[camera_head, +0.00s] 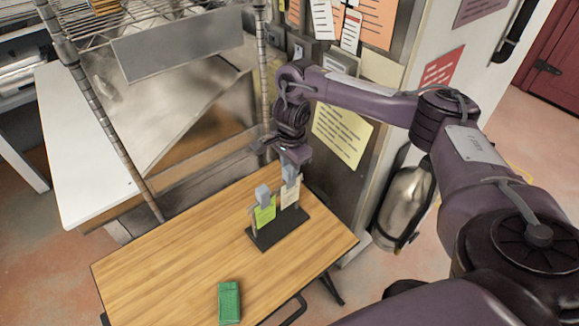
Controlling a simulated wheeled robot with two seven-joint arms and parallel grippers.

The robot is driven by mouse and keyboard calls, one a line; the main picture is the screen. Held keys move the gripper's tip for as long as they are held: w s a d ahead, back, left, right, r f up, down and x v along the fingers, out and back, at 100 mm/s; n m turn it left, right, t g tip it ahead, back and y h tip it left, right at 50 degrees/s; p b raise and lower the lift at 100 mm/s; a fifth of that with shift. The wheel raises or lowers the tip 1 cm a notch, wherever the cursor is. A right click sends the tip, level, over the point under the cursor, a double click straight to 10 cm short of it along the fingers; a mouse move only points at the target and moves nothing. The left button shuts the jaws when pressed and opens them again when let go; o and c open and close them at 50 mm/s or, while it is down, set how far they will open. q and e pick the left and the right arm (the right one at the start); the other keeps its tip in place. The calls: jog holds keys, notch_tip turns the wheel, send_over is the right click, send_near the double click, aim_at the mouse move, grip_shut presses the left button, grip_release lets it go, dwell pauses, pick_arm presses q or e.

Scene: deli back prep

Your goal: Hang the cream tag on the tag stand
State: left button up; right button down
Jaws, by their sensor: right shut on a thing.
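The tag stand (272,238) has a dark base and stands on the wooden table. A green tag (264,214) with a grey-blue top piece is on its left side. The cream tag (290,194), with a similar grey-blue top piece, is upright at the stand's right side. My right gripper (289,168) reaches down from above and is shut on the cream tag's top piece. The gripper partly hides that top piece, and I cannot tell whether the tag rests on the stand. My left gripper is not in view.
A green block (229,302) lies near the front of the wooden table (165,265), whose left part is clear. A wire rack with metal posts (110,130) stands behind. A wall with posted papers (341,132) and a metal cylinder (404,203) are to the right.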

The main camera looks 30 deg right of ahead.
jog(key=shift+f+b, duration=1.05)
jog(key=shift+f, duration=0.2)
dwell(0.3)
jog(key=c, duration=1.1)
grip_release()
jog(key=shift+r, duration=0.2)
jog(key=shift+s+r+p, duration=0.1)
jog(key=shift+r+p, duration=3.65)
jog(key=shift+r, duration=0.15)
jog(key=shift+r, duration=0.1)
